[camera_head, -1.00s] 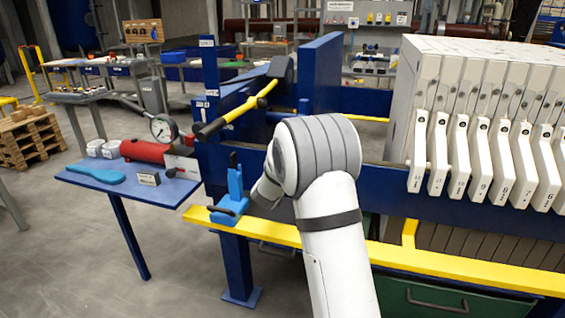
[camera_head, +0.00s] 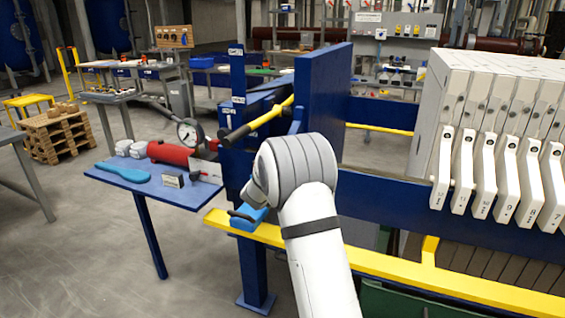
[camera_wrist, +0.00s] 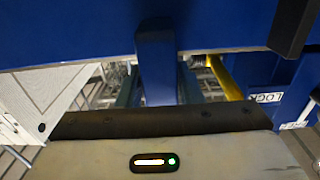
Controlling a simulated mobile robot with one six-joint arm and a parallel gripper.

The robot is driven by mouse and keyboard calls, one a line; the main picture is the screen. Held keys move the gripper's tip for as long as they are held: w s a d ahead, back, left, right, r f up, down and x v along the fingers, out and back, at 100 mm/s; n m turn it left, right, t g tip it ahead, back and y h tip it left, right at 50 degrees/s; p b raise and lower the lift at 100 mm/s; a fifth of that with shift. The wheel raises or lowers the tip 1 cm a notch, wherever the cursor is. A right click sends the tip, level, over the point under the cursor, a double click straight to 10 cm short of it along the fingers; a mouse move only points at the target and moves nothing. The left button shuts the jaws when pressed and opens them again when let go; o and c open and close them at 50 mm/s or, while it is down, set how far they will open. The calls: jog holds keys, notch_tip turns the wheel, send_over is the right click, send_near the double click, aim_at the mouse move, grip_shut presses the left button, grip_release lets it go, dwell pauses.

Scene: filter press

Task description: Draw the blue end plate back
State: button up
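The blue end plate (camera_head: 322,105) stands upright in the press frame, apart from the white plate stack (camera_head: 500,130) on its right, with a clear gap between them. In the head view my arm reaches up to the front of the plate, and my gripper is hidden behind my own wrist. In the wrist view my gripper's dark front edge (camera_wrist: 155,122) lies at the bottom, close to a blue upright bar (camera_wrist: 155,60) below a broad blue surface. No fingertips show clearly, so I cannot tell whether they grip the bar.
A blue end post (camera_head: 238,90) and a yellow-and-black lever (camera_head: 258,120) stand left of the plate. A yellow rail (camera_head: 400,275) runs along the front with a blue fitting (camera_head: 248,220) on it. A side table (camera_head: 140,180) holds a red cylinder (camera_head: 168,153). Floor at lower left is clear.

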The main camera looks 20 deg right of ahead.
jog(key=o, duration=0.3)
jog(key=v, duration=0.8)
jog(key=shift+b, duration=0.4)
jog(key=shift+w, duration=0.1)
